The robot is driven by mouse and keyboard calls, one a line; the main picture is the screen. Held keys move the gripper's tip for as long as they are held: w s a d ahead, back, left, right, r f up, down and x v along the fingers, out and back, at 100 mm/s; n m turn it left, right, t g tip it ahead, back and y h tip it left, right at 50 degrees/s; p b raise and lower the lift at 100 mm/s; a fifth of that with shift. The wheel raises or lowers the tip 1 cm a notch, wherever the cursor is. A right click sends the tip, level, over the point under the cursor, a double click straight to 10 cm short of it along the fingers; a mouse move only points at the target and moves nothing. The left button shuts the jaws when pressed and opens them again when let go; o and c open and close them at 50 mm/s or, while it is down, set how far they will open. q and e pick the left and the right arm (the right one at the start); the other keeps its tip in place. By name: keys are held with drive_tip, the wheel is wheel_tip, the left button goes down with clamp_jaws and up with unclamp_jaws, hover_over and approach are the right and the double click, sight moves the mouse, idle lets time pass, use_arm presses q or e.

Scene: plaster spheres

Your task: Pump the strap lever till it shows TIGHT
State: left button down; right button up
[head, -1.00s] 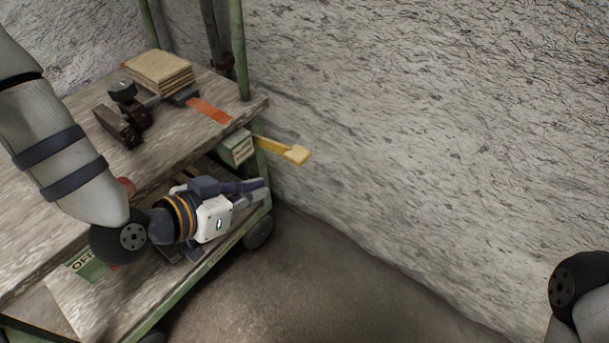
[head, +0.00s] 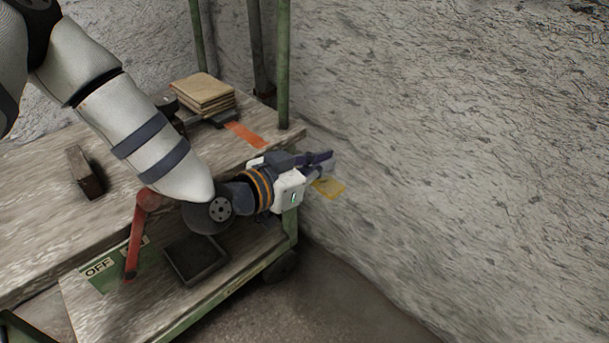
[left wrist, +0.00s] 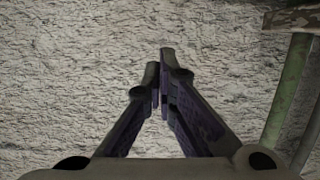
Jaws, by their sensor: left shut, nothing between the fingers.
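The yellow strap lever (head: 329,188) sticks out from the right end of the cart, near the wall. Its tip shows just below my left gripper (head: 330,160), and the rest of it and its housing are hidden behind the gripper and wrist. I cannot tell whether they touch. My left gripper is shut and empty; in the left wrist view its fingers (left wrist: 160,75) meet in front of the bare wall. No TIGHT marking is readable. My right gripper is not in view.
The wooden cart top (head: 50,215) holds a stack of tan sheets (head: 203,92), a dark block (head: 85,172) and an orange strip (head: 246,133). A red handle (head: 138,232) stands by an OFF label (head: 99,268). A black tray (head: 195,258) lies on the lower shelf. Green posts (head: 284,65) rise at the back.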

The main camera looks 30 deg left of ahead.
sight(343, 184)
use_arm(q)
drive_tip(key=shift+x, duration=1.1)
wheel_tip(343, 184, down, 3)
drive_tip(key=shift+s+f+b, duration=0.1)
drive_tip(key=shift+s+b, duration=0.05)
drive_tip(key=shift+b, duration=0.55)
drive_tip(key=shift+f, duration=0.4)
drive_tip(key=shift+s+d+f+m+y, duration=0.1)
drive_tip(key=shift+d+f+m+y, duration=0.1)
drive_tip(key=shift+f+m, duration=0.25)
drive_tip(key=shift+s+d+f+m+y, duration=0.1)
drive_tip(key=shift+d+f+m, duration=0.15)
drive_tip(key=shift+f, duration=0.45)
wheel_tip(343, 184, down, 8)
drive_tip(key=m+t+y, duration=0.1)
drive_tip(key=m, duration=0.3)
drive_tip(key=shift+f+m+y, duration=0.2)
drive_tip(key=shift+m+y, duration=0.1)
drive_tip(key=shift+d, duration=0.1)
